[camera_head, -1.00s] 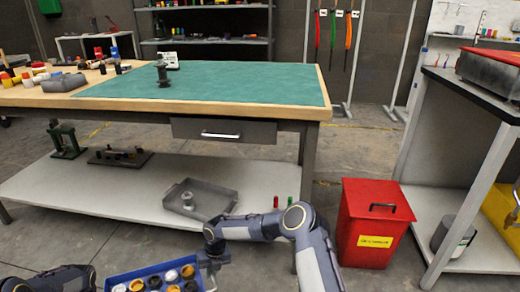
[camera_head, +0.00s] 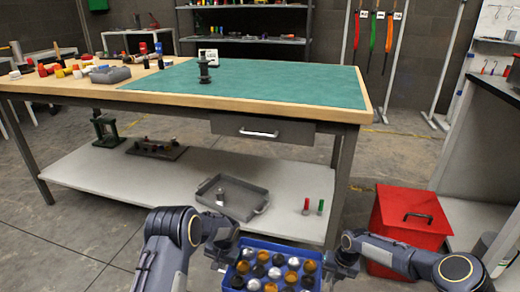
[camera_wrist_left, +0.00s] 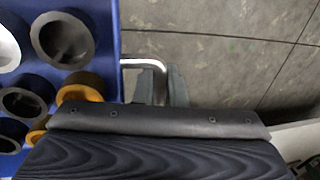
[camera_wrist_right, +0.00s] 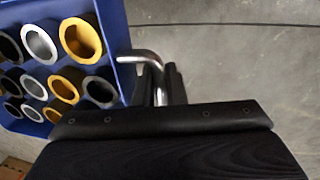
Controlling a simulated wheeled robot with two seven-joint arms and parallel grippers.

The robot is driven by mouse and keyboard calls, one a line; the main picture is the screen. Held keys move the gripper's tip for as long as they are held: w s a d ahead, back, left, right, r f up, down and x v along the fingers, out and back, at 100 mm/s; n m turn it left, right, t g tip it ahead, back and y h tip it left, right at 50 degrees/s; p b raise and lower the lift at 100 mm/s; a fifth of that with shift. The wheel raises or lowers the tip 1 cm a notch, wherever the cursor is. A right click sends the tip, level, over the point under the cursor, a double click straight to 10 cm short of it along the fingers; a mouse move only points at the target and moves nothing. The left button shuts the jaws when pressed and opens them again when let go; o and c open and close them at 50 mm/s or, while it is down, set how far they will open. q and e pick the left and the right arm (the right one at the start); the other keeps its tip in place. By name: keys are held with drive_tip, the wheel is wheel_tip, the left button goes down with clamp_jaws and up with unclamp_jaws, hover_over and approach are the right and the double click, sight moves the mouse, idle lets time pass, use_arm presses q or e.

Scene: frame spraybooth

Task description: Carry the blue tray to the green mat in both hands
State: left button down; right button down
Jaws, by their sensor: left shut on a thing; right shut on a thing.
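The blue tray (camera_head: 281,246) hangs in front of the workbench, low in the head view, loaded with several black, silver and gold cups. My left gripper (camera_head: 224,257) is shut on the metal handle at the tray's left end; that handle shows in the left wrist view (camera_wrist_left: 150,65). My right gripper (camera_head: 341,262) is shut on the handle at the tray's right end, seen in the right wrist view (camera_wrist_right: 147,58). The tray looks roughly level. The green mat (camera_head: 270,82) covers much of the bench top, beyond and above the tray.
On the mat stand a dark spool-shaped part (camera_head: 205,70) and a small white device (camera_head: 208,56). Coloured jars and a grey item (camera_head: 110,75) crowd the bench's left end. A red bin (camera_head: 408,218) stands right of the bench. A grey tray (camera_head: 232,197) lies on the lower shelf.

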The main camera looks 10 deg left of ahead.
use_arm(q)
drive_tip(key=shift+w+d+r, duration=0.15)
drive_tip(key=shift+w+d, duration=0.1)
use_arm(e)
drive_tip(key=shift+d+r, duration=0.1)
drive_tip(key=shift+d, duration=0.3)
drive_tip(key=shift+r, duration=0.1)
